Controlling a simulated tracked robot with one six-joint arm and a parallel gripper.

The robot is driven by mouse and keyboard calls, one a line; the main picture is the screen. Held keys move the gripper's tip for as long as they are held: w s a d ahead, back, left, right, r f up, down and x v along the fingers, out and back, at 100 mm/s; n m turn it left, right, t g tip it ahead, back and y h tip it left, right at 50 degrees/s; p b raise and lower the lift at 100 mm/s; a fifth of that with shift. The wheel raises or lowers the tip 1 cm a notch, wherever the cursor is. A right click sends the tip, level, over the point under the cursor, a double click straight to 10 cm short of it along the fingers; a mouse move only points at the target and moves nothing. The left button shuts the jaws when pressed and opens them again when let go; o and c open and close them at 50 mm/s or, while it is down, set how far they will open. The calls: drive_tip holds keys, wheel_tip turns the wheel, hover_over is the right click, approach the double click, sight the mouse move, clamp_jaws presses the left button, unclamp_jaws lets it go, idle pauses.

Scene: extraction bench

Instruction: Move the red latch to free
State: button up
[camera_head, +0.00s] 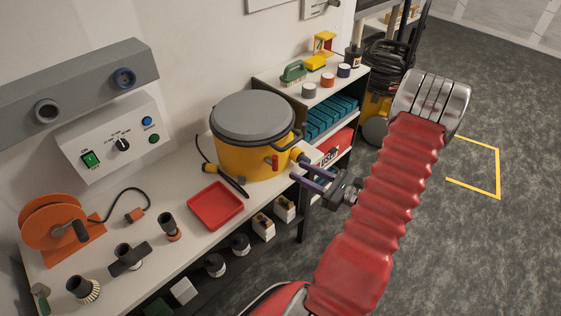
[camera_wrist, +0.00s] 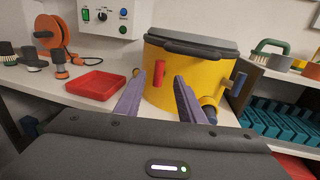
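The yellow canister (camera_head: 245,155) with a grey lid (camera_head: 252,115) stands on the bench. The red latch (camera_head: 275,163) is a short upright tab on its side. In the wrist view the red latch (camera_wrist: 159,73) hangs vertically below the lid rim, and a blue latch (camera_wrist: 239,84) sits farther right on the same canister. My gripper (camera_head: 298,170) is just right of the canister in the head view, fingers pointing toward it. In the wrist view its purple fingers (camera_wrist: 164,82) are apart, with the red latch seen between their tips. I see no contact with the latch.
A hose port (camera_head: 298,154) sticks out of the canister near my fingers. A red tray (camera_head: 215,205) and a black nozzle lie in front of the canister. A control box (camera_head: 112,137) is on the wall. Shelves with blue blocks (camera_head: 330,117) stand to the right.

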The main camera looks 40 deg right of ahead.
sight(272, 161)
drive_tip(key=x, duration=0.9)
drive_tip(key=shift+c, duration=0.5)
clamp_jaws()
